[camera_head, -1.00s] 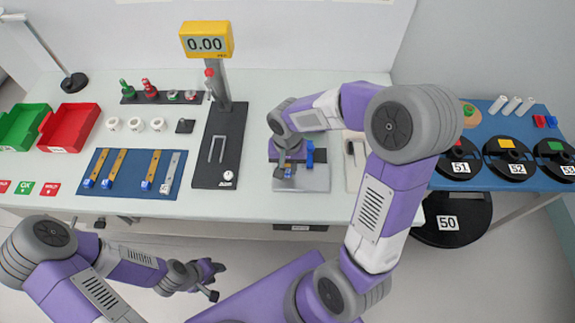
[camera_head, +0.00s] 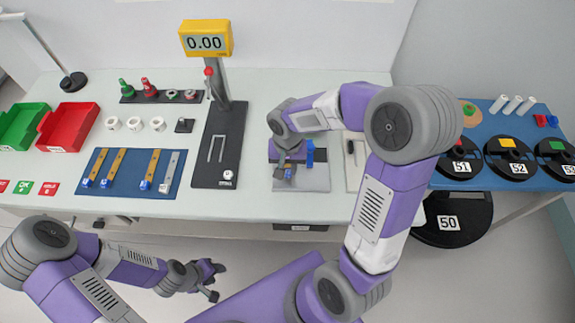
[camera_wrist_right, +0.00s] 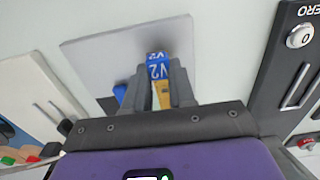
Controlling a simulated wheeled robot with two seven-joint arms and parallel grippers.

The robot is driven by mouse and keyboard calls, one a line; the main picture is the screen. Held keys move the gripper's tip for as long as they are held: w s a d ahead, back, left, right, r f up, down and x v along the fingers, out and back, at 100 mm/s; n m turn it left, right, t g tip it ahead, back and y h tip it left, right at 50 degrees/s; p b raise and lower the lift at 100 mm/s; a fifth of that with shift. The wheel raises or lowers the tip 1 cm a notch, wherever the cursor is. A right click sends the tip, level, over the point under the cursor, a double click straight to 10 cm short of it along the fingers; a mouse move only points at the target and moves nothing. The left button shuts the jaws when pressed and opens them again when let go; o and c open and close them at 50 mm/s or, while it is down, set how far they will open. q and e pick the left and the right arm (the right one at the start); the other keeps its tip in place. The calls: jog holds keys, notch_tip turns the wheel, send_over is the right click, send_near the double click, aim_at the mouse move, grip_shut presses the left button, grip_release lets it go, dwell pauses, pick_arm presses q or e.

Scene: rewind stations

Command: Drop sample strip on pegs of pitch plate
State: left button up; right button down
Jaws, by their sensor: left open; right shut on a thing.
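The sample strip shows in the right wrist view as a blue end marked V2 (camera_wrist_right: 158,69) with a gold body behind it. My right gripper (camera_head: 287,165) is shut on it, and the blue end (camera_head: 288,174) points toward the table's front edge. The strip is over the light grey plate (camera_head: 316,182), which also shows in the wrist view (camera_wrist_right: 98,56). I take this as the pitch plate. I cannot tell whether the strip touches it, and its pegs are hidden. My left gripper (camera_head: 213,281) is open and empty, in front of the table.
A blue upright part (camera_head: 310,153) stands beside my right gripper. A black stand (camera_head: 207,178) with a yellow display reading 0.00 (camera_head: 206,42) is to the left. A blue mat (camera_head: 129,190) holds several strips. Red (camera_head: 68,126) and green trays sit far left; black reels lie right.

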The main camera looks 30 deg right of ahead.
jog(key=shift+f+b, duration=0.7)
jog(key=shift+f, duration=0.2)
jog(key=c, duration=0.9)
grip_release()
jog(key=shift+o, duration=0.2)
jog(key=shift+r, duration=0.1)
notch_tip(320, 180, up, 8)
jog(key=shift+f+p, duration=0.25)
jog(key=shift+p, duration=1)
